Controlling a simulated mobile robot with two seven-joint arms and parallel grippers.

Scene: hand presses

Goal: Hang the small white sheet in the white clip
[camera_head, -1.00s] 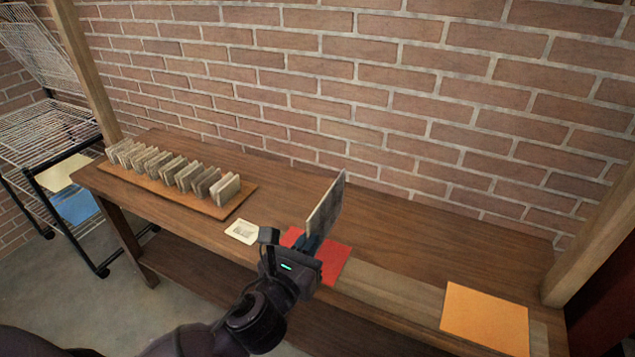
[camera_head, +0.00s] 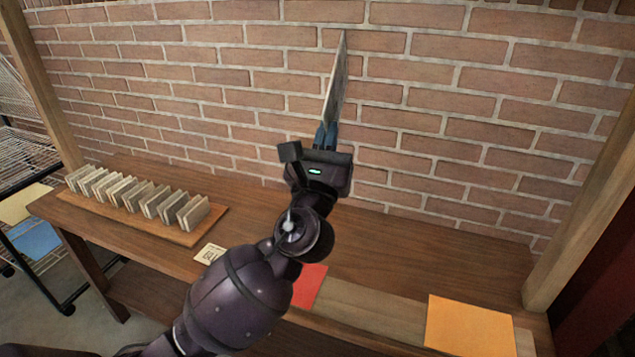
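My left gripper (camera_head: 326,137) is shut on a thin, upright sheet (camera_head: 337,82). The sheet shows nearly edge-on and looks grey-white, and it is held up in front of the brick wall, above the table. The gripper's blue fingertips pinch its lower end. Whether this is the small white sheet I cannot tell for sure. A small white card with dark print (camera_head: 208,254) lies on the table at the left, partly behind my arm. No white clip can be made out. My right gripper is not in view.
A wooden table (camera_head: 400,262) stands along the brick wall. A rack of several upright blocks (camera_head: 140,196) stands on its left end. A red sheet (camera_head: 309,284) lies partly behind my arm, and an orange sheet (camera_head: 470,326) lies at the right. A wire rack (camera_head: 25,152) stands at far left.

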